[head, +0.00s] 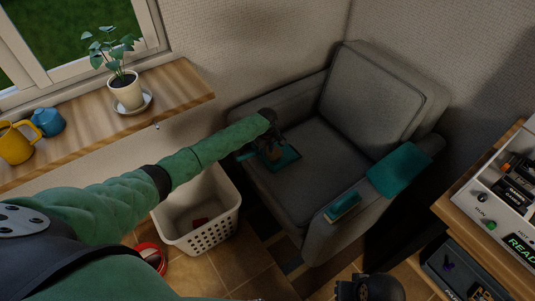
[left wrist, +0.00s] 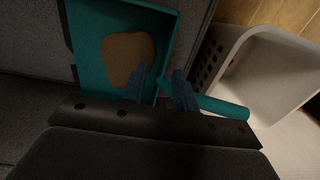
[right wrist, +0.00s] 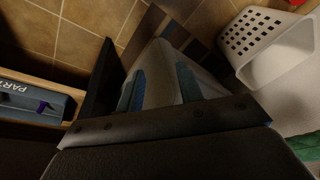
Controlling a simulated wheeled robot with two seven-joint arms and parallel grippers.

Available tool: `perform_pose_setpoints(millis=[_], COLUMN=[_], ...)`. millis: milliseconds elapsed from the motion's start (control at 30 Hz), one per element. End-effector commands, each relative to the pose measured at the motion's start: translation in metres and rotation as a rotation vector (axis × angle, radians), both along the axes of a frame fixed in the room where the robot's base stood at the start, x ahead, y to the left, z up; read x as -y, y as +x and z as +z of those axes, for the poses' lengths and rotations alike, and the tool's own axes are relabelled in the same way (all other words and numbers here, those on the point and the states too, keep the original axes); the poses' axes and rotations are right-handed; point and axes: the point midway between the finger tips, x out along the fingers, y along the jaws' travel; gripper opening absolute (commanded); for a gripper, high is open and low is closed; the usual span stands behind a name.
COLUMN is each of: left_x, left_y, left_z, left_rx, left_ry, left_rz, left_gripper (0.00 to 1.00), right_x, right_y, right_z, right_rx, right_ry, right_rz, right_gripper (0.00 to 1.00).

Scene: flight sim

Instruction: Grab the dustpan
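The teal dustpan (head: 288,160) lies on the seat of the grey armchair, with a brown patch in its pan. In the left wrist view the dustpan (left wrist: 92,45) is close below, its handle (left wrist: 218,108) pointing right. My left gripper (left wrist: 160,88) is open over the dustpan, one finger over the pan and the other by the handle. I cannot tell whether the fingers touch it. In the head view my left gripper (head: 268,145) partly hides the dustpan. My right gripper (right wrist: 158,85) is open and empty; it shows at the bottom edge of the head view (head: 370,285).
The grey armchair (head: 300,200) has a teal cloth (head: 400,172) and a smaller teal item (head: 343,206) on its right armrest. A white basket (head: 205,230) stands beside it. A wooden shelf (head: 180,90) holds a potted plant (head: 125,92). A machine (head: 500,205) stands right.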

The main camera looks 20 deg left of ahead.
Motion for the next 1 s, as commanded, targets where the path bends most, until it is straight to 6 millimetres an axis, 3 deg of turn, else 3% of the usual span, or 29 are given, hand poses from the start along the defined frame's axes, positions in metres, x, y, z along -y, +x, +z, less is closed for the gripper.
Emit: perform_pose_setpoints(millis=[400,700,867,1000], left_x=[-0.007,-0.007,-0.007,-0.007], left_y=[-0.004,-0.004,-0.004,-0.004], left_z=[-0.046,-0.050,-0.050,-0.050], left_rx=[0.001,0.002,0.002,0.002], left_ry=[0.001,0.001,0.001,0.001], left_rz=[-0.002,-0.002,-0.002,-0.002], left_gripper=[0.29,0.29,0.00,0.00], right_x=[0.011,0.012,0.012,0.012], right_y=[-0.006,-0.007,-0.007,-0.007], right_z=[0.014,0.013,0.014,0.014], right_rx=[-0.032,-0.035,-0.035,-0.034], right_ry=[-0.025,-0.025,-0.025,-0.025], right_rz=[-0.013,-0.015,-0.015,-0.015], right_gripper=[0.36,0.36,0.36,0.36])
